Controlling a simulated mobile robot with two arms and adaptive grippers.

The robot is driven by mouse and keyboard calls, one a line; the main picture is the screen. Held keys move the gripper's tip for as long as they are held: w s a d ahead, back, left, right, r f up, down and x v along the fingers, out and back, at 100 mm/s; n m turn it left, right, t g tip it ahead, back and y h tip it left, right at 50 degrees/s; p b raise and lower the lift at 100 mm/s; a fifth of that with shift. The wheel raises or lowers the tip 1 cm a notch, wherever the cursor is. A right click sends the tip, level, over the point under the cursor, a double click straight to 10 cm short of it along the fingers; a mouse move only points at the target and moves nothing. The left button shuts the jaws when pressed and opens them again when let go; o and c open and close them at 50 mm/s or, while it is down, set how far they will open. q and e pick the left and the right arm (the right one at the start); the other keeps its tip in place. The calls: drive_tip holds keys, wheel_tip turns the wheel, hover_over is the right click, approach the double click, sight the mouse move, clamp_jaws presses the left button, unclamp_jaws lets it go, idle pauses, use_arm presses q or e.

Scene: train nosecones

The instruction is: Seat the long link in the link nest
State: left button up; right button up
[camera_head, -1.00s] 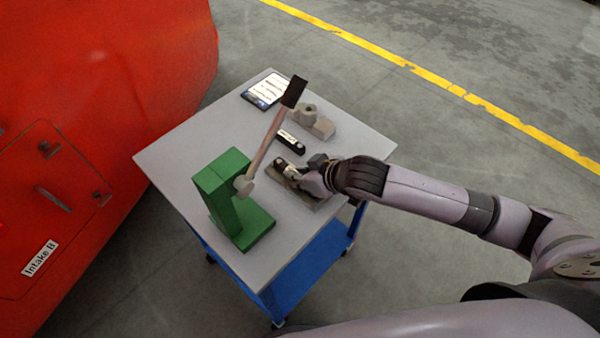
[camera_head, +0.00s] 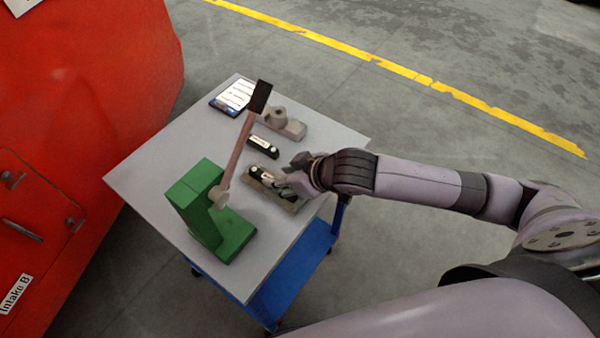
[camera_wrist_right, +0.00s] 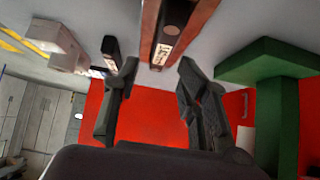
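A dark link with a pale label (camera_head: 262,176) lies in a tan, long tray-like nest (camera_head: 291,206) near the table's right edge. In the right wrist view the labelled link (camera_wrist_right: 170,38) lies between the nest's brown side walls (camera_wrist_right: 149,28). I cannot tell whether it is fully down. My right gripper (camera_head: 286,181) is at the nest's right part and hides some of the link. In the right wrist view my right gripper (camera_wrist_right: 158,72) has its fingers apart with nothing between them. A second dark labelled link (camera_head: 263,147) lies on the table behind the nest. My left gripper is out of view.
A green stand (camera_head: 205,205) stands left of the nest, with a hammer-like tool (camera_head: 240,140) leaning up across it. A grey block with a round top part (camera_head: 283,122) and a tablet (camera_head: 232,97) are at the back. The table's front left (camera_head: 150,180) is clear.

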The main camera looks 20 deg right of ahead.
drive_tip(key=v, duration=0.9)
drive_tip(key=shift+w+a+r, duration=0.1)
drive_tip(key=shift+r, duration=0.05)
